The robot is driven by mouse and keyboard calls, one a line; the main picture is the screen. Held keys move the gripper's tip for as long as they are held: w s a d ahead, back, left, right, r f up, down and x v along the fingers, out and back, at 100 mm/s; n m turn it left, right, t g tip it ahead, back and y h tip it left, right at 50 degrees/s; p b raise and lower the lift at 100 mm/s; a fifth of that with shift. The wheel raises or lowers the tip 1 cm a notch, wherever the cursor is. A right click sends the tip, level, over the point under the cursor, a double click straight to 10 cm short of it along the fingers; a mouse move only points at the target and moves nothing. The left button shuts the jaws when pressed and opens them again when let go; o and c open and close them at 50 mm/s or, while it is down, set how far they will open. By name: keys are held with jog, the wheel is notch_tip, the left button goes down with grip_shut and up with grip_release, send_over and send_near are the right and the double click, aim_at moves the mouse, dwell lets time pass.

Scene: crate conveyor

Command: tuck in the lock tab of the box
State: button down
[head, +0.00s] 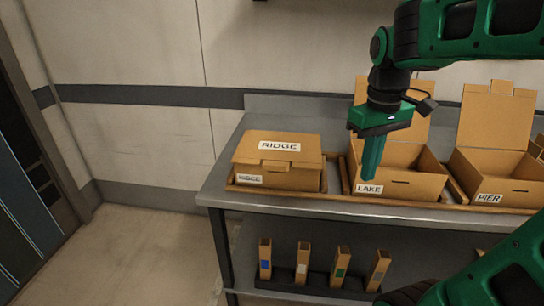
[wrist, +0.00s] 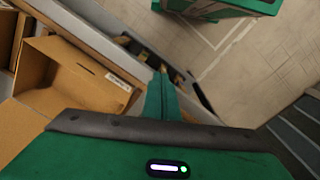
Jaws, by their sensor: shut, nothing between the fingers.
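The box labelled RIDGE (head: 250,177) stands on the bench at the left with its lid (head: 300,148) folded down. Its lock tab (head: 275,163) shows at the middle of the lid's front edge; I cannot tell whether it sits in the slot. The box labelled LAKE (head: 410,188) is open with its lid raised behind it. My gripper (head: 369,174) points down in front of the LAKE box's left part, right of the RIDGE box, shut and empty. In the wrist view my gripper (wrist: 161,92) is beside the open LAKE box (wrist: 85,70).
An open box labelled PIER (head: 515,192) stands to the right, lid up, tab on top. Wooden dividers (head: 336,173) separate the boxes on the metal bench (head: 215,182). Several slim cardboard pieces (head: 303,262) stand in a dark rack on the lower shelf. The floor at left is clear.

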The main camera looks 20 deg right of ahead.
jog(key=w+a+r+n, duration=0.5)
jog(key=w+a+n, duration=0.1)
jog(key=w+a, duration=0.2)
jog(key=w+a+r+n, duration=0.5)
jog(key=w+a+n, duration=0.1)
jog(key=w+a, duration=0.2)
jog(key=shift+w+a+r, duration=0.2)
jog(key=shift+w+r, duration=0.15)
jog(key=shift+w, duration=0.05)
notch_tip(320, 180, down, 14)
jog(key=shift+f, duration=0.1)
